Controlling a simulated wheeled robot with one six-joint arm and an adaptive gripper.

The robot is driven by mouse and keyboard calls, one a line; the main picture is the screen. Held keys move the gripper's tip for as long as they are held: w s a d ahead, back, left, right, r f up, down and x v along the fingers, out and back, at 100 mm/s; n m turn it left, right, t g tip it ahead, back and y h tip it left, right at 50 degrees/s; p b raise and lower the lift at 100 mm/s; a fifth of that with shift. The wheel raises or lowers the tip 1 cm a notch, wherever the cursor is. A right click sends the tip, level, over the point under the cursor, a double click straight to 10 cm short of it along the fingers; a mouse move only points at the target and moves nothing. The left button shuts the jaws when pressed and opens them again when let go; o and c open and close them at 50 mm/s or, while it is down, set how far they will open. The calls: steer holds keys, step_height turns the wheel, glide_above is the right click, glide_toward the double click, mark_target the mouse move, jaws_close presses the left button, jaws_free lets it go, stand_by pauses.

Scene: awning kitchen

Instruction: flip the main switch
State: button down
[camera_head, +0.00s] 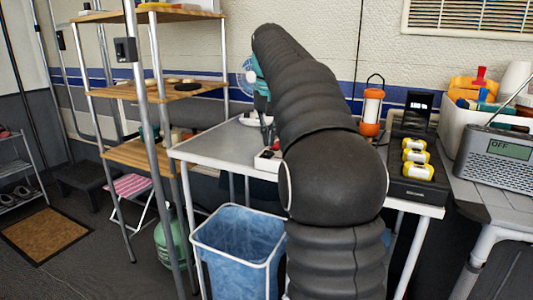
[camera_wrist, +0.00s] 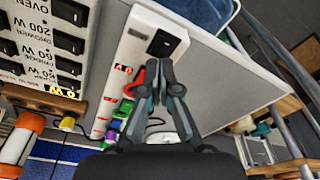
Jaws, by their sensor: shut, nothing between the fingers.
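A white power strip (camera_wrist: 140,25) lies on the grey table and runs diagonally in the wrist view. A black rocker switch (camera_wrist: 163,43) sits at its upper end. Coloured plugs, red, green and purple, stand along its lower part. My gripper (camera_wrist: 158,70) is shut and empty, its fingertips just below the black switch in the picture; I cannot tell whether they touch the strip. In the head view my gripper (camera_head: 267,138) is partly hidden by my arm, above the strip's white end (camera_head: 267,160).
The head view shows an orange lantern (camera_head: 371,108), a black box with yellow cylinders (camera_head: 418,185), a radio (camera_head: 497,155), a blue-lined bin (camera_head: 238,235) and wooden shelves (camera_head: 160,91).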

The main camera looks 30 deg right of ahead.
mark_target(269, 152)
steer(key=shift+f+b, duration=0.65)
steer(key=shift+f, duration=0.45)
stand_by(0.6)
step_height(269, 152, up, 3)
steer(key=p, duration=0.3)
steer(key=shift+f, duration=0.15)
steer(key=shift+r+p, duration=0.4)
steer(key=shift+r, duration=1.75)
